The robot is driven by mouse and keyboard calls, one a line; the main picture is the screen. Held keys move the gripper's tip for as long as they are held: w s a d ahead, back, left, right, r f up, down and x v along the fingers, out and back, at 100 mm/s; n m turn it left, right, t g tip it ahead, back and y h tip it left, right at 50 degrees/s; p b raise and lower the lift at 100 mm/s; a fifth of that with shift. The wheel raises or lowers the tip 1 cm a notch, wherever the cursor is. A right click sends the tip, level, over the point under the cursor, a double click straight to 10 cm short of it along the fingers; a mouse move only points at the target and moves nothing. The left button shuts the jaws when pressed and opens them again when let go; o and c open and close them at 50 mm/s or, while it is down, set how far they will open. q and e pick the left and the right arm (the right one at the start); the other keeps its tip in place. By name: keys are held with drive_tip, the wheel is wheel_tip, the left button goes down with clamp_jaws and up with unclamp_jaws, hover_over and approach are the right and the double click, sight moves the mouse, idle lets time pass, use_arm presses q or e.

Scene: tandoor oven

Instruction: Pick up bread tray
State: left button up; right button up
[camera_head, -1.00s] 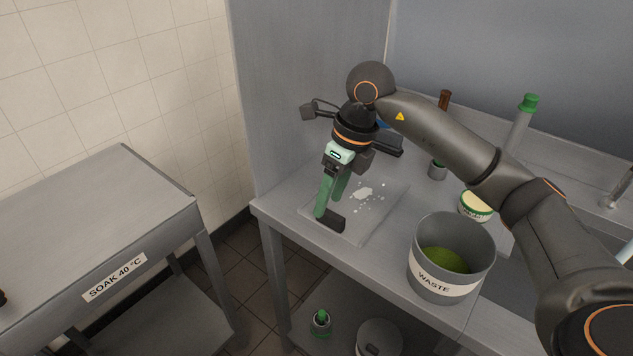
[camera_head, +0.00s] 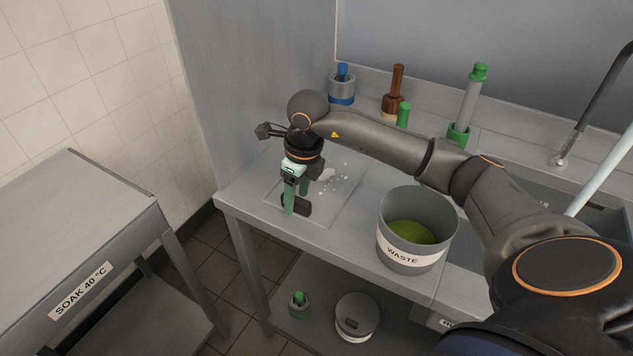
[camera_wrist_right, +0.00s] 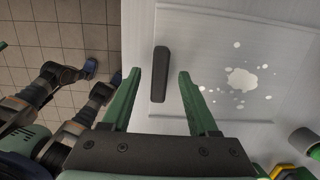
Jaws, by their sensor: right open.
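The bread tray (camera_head: 345,205) is a flat, light grey board lying on the steel counter near its left end, with white powder spots on it. It also shows in the right wrist view (camera_wrist_right: 215,60). Its black bar handle (camera_wrist_right: 160,75) is at the edge nearest the counter's front. My right gripper (camera_head: 295,204), with green fingers pointing down, is open at the handle. In the right wrist view the fingers (camera_wrist_right: 160,78) appear on either side of the handle, with gaps on both sides. I cannot tell exactly how deep they reach.
A grey WASTE bucket (camera_head: 417,243) with green contents stands right of the tray. A SOAK table (camera_head: 75,225) is at left, across a floor gap.

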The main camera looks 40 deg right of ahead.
drive_tip(key=shift+w+a+f, duration=0.1)
drive_tip(key=shift+f, duration=0.75)
drive_tip(key=shift+c, duration=0.2)
clamp_jaws()
drive_tip(key=shift+r, duration=0.1)
idle(0.4)
